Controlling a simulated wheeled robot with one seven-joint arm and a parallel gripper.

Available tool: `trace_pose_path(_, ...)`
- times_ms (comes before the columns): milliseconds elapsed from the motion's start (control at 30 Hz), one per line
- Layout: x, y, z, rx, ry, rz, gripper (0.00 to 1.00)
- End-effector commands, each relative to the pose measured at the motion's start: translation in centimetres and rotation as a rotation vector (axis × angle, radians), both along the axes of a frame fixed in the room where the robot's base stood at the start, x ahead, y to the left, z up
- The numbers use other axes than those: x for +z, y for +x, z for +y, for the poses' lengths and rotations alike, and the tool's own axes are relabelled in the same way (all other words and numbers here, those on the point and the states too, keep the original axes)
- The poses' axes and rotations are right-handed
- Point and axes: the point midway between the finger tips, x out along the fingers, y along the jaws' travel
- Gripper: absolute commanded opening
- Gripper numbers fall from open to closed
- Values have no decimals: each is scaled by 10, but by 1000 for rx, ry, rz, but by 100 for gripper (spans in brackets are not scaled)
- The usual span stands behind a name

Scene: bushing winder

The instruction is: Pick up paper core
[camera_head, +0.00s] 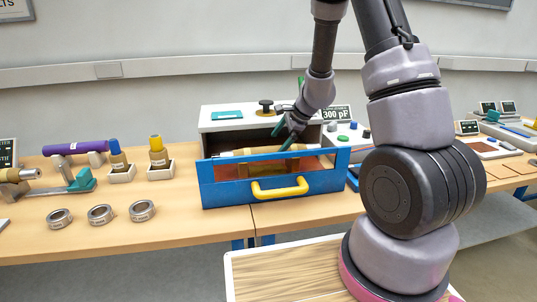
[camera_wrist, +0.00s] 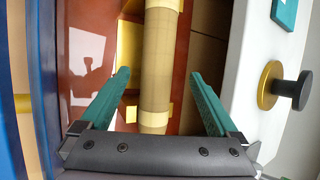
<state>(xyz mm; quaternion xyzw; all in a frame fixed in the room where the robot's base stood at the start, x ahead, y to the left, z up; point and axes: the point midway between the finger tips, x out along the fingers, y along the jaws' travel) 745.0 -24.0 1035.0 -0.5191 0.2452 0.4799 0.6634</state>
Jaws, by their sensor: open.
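The paper core (camera_head: 262,151) is a long tan cylinder. It lies lengthwise inside the open blue-fronted drawer (camera_head: 222,185), on yellow supports over a reddish floor. In the wrist view the paper core (camera_wrist: 160,55) runs up the picture between my two teal fingers, with a gap on each side. My gripper (camera_wrist: 160,73) is open and empty. In the head view my gripper (camera_head: 285,136) points down over the right part of the core. Its fingertips partly hide the core there, and I cannot tell their exact height relative to it.
The drawer has a yellow handle (camera_head: 280,188). The white cabinet top (camera_head: 240,119) behind it carries a black knob (camera_head: 265,106). Two bottles (camera_head: 158,151) and several metal rings (camera_head: 100,214) stand to the left.

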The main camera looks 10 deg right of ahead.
Motion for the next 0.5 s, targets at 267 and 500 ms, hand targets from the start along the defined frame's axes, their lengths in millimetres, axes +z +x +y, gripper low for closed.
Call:
trace_pose_path(267,-23,8,11,2,-1,2,96)
trace_pose_path(500,-49,20,23,0,0,1,96)
